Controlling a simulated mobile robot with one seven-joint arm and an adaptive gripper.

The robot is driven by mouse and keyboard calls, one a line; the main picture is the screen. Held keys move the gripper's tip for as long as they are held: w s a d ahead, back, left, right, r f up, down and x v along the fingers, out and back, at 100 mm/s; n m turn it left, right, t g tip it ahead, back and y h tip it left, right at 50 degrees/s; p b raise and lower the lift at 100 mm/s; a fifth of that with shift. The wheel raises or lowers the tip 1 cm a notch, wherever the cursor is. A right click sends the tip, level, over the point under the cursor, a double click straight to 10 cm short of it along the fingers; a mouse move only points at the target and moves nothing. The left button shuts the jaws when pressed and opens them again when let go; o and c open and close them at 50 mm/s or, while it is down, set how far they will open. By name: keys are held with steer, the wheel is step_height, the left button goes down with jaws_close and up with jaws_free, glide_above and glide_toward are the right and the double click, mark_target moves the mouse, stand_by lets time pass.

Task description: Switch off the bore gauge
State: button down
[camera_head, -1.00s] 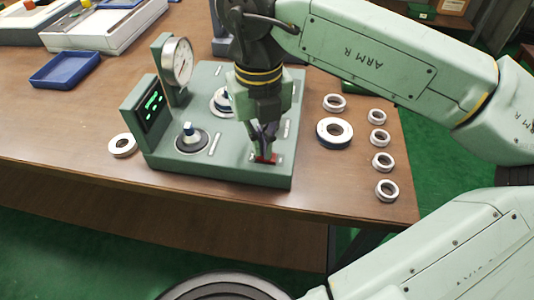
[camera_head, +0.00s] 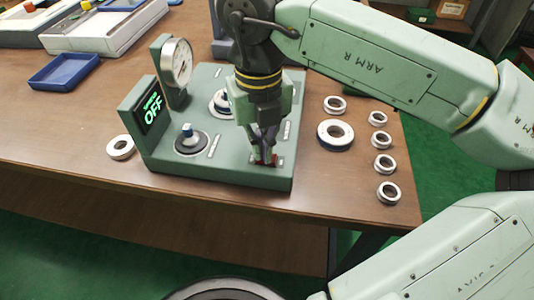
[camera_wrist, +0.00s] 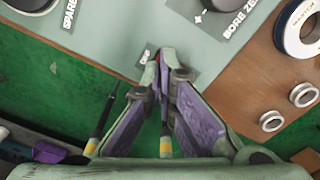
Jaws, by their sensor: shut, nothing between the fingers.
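The bore gauge (camera_head: 225,176) is a green block on the table with a round dial (camera_head: 178,62) and a dark display (camera_head: 151,109) at its left.
Several metal rings lie right of the gauge, including a larger blue-edged ring (camera_head: 335,135). One ring (camera_head: 120,147) lies left of the gauge. A blue tray (camera_head: 65,71) sits at the back left. The table's front edge is close to the gauge.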

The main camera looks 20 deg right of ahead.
steer(key=shift+r+p, duration=1.8)
steer(key=shift+r, duration=1.55)
